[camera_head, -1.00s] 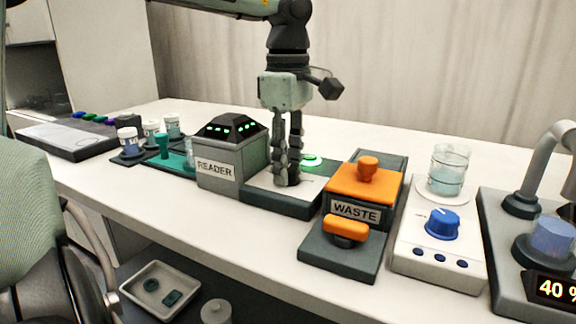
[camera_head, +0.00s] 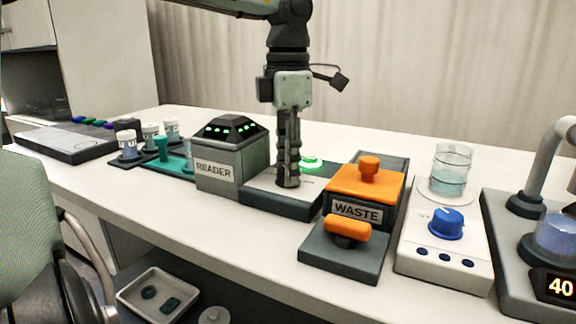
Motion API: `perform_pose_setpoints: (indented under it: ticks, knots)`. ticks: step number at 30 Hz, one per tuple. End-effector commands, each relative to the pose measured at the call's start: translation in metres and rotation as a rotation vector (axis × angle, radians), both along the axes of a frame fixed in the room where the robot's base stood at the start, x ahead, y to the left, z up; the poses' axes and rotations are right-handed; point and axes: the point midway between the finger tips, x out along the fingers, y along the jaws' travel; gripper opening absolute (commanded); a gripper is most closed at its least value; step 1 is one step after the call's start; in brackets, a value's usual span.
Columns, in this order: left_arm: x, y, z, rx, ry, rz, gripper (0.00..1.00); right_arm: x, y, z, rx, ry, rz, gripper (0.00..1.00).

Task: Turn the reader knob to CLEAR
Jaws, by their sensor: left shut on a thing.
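The reader (camera_head: 232,160) is a grey box with a dark sloped top, several green lights and a READER label. Its low dark base with a white top plate (camera_head: 262,187) extends to the right. My left gripper (camera_head: 288,180) points straight down over this plate and is shut at its surface. The reader knob is hidden by the fingers, and I cannot see its pointer or markings. My right gripper is not in view.
The orange-topped WASTE box (camera_head: 366,190) with an orange handle stands just right of the reader. Further right are a blue-knobbed unit (camera_head: 446,225) with a beaker (camera_head: 450,170). Capped jars (camera_head: 150,138) stand left of the reader. The counter front is clear.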

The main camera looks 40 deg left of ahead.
Motion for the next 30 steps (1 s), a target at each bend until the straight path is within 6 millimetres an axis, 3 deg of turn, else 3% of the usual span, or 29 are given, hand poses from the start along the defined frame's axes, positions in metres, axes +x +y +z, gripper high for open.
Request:
perform_pose_setpoints:
  ticks: [19, 20, 21, 25, 30]
  knots:
    - [0.0007, 0.0006, 0.0013, 0.002, -0.003, 0.055, 0.03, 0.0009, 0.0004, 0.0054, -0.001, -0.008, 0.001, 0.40]
    - [0.0007, 0.0006, 0.0012, 0.002, -0.003, 0.055, 0.33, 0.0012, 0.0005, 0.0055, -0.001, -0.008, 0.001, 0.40]
    - [0.0007, 0.0006, 0.0013, 0.002, -0.003, 0.055, 0.38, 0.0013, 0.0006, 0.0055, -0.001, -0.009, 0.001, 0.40]
    - [0.0005, 0.0004, 0.0009, 0.001, -0.002, 0.054, 0.53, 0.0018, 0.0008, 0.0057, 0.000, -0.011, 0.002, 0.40]
    - [0.0002, 0.0002, 0.0005, 0.000, -0.001, 0.053, 0.53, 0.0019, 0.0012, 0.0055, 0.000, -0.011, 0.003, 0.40]
